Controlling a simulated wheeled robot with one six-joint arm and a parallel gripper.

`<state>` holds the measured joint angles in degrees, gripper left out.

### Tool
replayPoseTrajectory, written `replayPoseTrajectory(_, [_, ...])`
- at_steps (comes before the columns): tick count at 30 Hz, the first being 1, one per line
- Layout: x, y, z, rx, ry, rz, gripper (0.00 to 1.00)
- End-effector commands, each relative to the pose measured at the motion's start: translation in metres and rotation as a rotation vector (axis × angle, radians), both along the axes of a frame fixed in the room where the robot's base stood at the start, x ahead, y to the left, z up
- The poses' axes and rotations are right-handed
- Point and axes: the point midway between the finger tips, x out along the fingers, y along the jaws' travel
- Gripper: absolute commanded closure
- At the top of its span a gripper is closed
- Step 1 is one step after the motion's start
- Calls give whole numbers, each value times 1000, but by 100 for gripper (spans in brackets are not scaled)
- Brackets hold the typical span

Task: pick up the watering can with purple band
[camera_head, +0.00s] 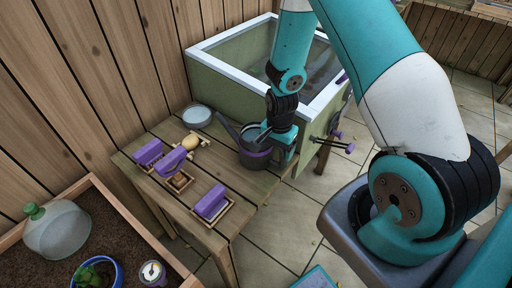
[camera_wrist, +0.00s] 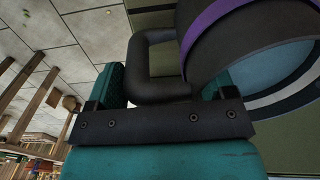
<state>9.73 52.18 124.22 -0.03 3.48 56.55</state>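The watering can (camera_head: 256,158) is dark grey with a purple band and stands upright near the right end of the wooden bench, its spout pointing up and left. In the wrist view its body with the purple band (camera_wrist: 225,22) fills the upper right, and its dark loop handle (camera_wrist: 148,62) lies ahead of the palm. My gripper (camera_head: 283,150) is at the handle side of the can. In the wrist view my gripper (camera_wrist: 165,88) has its teal fingers wide apart, one to each side of the handle. Whether either finger touches it is hard to tell.
Several purple-handled brushes (camera_head: 211,203) lie on the wooden bench (camera_head: 240,184), with a round pale bowl (camera_head: 197,116) behind. A green trough with a white rim (camera_head: 222,68) stands right behind the can. A soil bed with a glass cloche (camera_head: 57,229) is at lower left.

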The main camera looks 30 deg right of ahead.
Motion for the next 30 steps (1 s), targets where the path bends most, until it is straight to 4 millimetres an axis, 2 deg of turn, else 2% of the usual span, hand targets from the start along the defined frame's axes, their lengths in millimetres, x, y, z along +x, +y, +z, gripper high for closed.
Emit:
replayPoseTrajectory(1, [-1, 0, 0, 0, 2, 0, 40])
replayPoseTrajectory(6, [-1, 0, 0, 1, 1, 0, 79])
replayPoseTrajectory(8, [0, 0, 0, 1, 1, 0, 92])
replayPoseTrajectory(20, [1, 0, 3, 0, -2, 0, 92])
replayPoseTrajectory(30, [1, 0, 20, -1, -4, 0, 92])
